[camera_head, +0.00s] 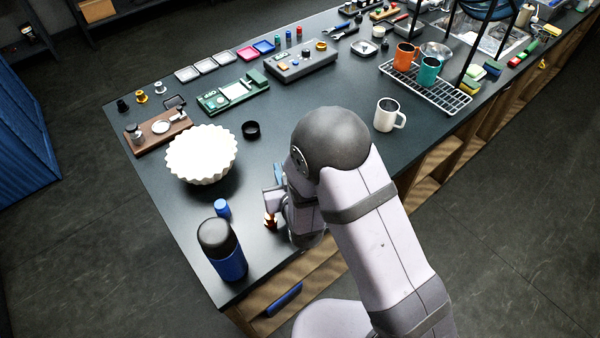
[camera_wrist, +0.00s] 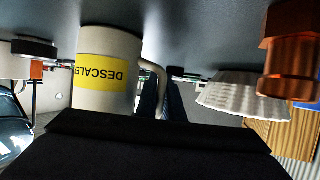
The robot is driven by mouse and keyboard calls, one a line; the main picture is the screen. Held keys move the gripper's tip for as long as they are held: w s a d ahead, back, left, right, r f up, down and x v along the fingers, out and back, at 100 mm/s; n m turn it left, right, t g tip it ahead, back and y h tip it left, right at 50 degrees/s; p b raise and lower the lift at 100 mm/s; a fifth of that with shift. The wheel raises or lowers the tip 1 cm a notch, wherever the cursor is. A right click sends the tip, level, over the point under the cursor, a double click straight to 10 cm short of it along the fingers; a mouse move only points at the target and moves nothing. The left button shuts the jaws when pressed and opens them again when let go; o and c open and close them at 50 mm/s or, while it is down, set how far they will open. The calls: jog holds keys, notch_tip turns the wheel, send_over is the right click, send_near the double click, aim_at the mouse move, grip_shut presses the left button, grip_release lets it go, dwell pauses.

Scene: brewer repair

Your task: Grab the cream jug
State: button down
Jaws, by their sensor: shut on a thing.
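The cream jug (camera_wrist: 105,85), a pale cylinder with a yellow label reading "DESCALE", fills the left middle of the wrist view, which is upside down. Its base is at or close to the dark worktop, and it looks upright. Its curved handle (camera_wrist: 155,70) points toward my gripper (camera_wrist: 165,95), whose dark blue fingers are shut on it. My gripper's dark body hides the lower part of the picture and the jug's rim. In the head view my arm hides the jug and most of the gripper.
A copper fitting (camera_head: 270,220) stands close to my gripper. Left of it are a blue cap (camera_head: 222,208), a blue flask (camera_head: 224,255) and a white fluted bowl (camera_head: 200,153). A white mug (camera_head: 388,114) stands right of my arm, before the wire rack (camera_head: 440,95).

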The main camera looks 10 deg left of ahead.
jog(key=shift+r, duration=0.25)
notch_tip(320, 180, up, 9)
jog(key=b, duration=0.1)
jog(key=shift+r+b, duration=0.15)
jog(key=shift+b, duration=0.15)
dwell(0.9)
jog(key=shift+r, duration=0.15)
jog(key=shift+w, duration=0.1)
